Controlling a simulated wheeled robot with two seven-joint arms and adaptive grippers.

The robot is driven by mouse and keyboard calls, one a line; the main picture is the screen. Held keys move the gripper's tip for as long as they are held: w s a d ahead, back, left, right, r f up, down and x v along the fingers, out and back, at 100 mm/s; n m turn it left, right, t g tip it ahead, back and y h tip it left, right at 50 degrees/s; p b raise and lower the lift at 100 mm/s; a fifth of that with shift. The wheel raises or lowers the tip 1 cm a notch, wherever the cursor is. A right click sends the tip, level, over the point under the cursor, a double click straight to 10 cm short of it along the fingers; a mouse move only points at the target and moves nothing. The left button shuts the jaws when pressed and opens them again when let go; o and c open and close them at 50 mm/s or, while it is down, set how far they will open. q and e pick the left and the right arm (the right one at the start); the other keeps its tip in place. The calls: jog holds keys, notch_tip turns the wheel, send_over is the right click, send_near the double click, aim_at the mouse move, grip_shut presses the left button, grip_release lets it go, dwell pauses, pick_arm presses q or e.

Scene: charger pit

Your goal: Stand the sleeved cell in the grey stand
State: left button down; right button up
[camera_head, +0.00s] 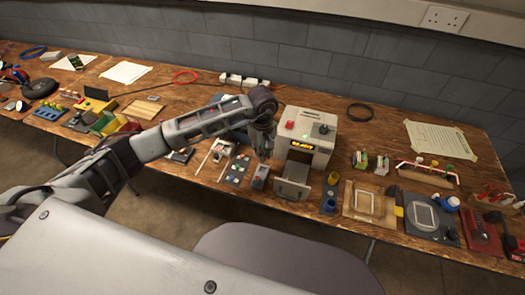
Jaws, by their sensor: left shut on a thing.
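My left gripper (264,152) points down at the middle of the table, just left of the beige machine. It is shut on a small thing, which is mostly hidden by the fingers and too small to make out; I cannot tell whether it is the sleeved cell. A small grey block (259,178), which may be the grey stand, sits on the table just below the fingertips. I cannot tell whether the held thing touches it. My right gripper is out of view.
The beige machine (318,128) with a lit display stands close to the right of my gripper, its grey flap (292,190) jutting forward. A card with coloured pieces (237,169) lies to the left.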

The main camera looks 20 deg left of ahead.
pick_arm(q)
jog(key=shift+f, duration=0.6)
jog(key=shift+f+b, duration=0.5)
jog(key=shift+f, duration=0.45)
jog(key=shift+a+f+b, duration=0.1)
jog(key=shift+f+b, duration=0.35)
jog(key=shift+f, duration=0.15)
jog(key=shift+f+b, duration=0.55)
jog(key=shift+f, duration=0.25)
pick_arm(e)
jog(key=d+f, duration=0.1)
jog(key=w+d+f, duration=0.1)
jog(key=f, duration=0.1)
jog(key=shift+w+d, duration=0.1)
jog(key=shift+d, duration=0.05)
pick_arm(q)
jog(key=shift+f+b, duration=0.2)
jog(key=shift+b, duration=0.2)
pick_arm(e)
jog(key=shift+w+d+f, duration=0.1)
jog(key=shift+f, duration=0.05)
pick_arm(q)
jog(key=shift+f+b, duration=0.75)
jog(key=shift+b, duration=0.1)
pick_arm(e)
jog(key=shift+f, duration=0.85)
